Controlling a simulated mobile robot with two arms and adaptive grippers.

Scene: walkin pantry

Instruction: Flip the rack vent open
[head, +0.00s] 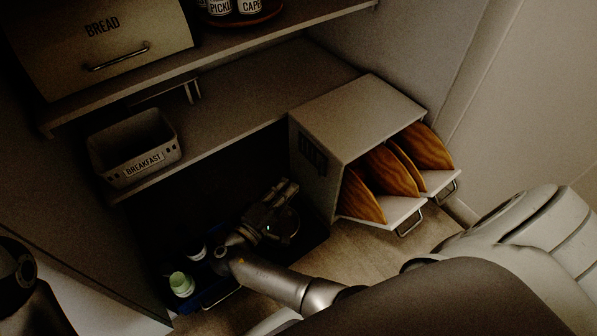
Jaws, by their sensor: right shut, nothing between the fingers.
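The rack is likely the pale box (352,115) at the right end of the shelf, with several brown rounded slabs in its open front. A small dark panel (312,155) on its left side may be the vent; in the dim light I cannot tell whether it is flipped open or closed. My right gripper (285,190) is shut and empty, in the dark space left of the box and below the panel. It appears apart from the panel. My left gripper does not show.
A grey BREAKFAST bin (134,150) stands on the middle shelf. A BREAD box (110,40) with a handle is on the upper shelf. Two wire-handled trays (390,220) jut from the pale box. A green-capped container (181,284) sits in a blue crate low down.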

